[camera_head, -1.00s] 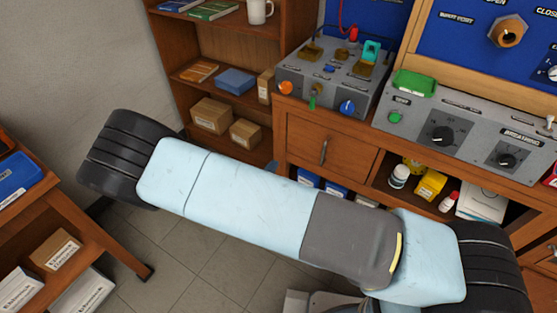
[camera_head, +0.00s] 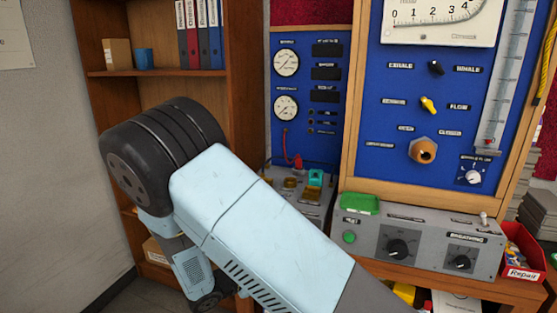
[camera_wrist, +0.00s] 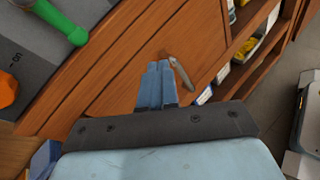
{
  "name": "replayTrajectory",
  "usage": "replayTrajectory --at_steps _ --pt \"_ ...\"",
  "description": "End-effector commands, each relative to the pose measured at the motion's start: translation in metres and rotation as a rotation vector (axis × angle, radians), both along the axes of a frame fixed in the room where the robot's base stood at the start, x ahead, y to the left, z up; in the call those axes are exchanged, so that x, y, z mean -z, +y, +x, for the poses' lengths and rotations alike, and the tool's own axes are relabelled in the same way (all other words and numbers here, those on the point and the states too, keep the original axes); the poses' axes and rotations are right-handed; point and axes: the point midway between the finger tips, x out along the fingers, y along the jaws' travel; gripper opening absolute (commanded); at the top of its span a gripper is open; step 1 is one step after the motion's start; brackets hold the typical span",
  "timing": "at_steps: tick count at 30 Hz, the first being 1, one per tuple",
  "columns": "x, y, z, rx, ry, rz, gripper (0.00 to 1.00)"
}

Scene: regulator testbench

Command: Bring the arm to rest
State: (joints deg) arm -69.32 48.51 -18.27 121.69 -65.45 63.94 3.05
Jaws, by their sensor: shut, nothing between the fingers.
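My gripper (camera_wrist: 157,84) shows in the wrist view as two light blue fingers pressed together, shut and empty. The gripper itself does not show in the head view.
A grey control box with a green knob (camera_wrist: 70,28) and an orange knob (camera_wrist: 8,88) lies close at the upper left in the wrist view. In the head view stand a shelf (camera_head: 175,73), a blue gauge panel (camera_head: 310,105), a grey breathing console (camera_head: 400,240) and a red bin (camera_head: 522,255).

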Motion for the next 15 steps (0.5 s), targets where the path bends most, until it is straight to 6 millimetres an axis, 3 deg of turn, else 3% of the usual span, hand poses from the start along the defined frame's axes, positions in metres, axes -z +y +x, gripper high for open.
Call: replayTrajectory --at_steps 15 --pt "-0.101 -0.096 -0.002 0.450 -0.023 0.407 0.00"
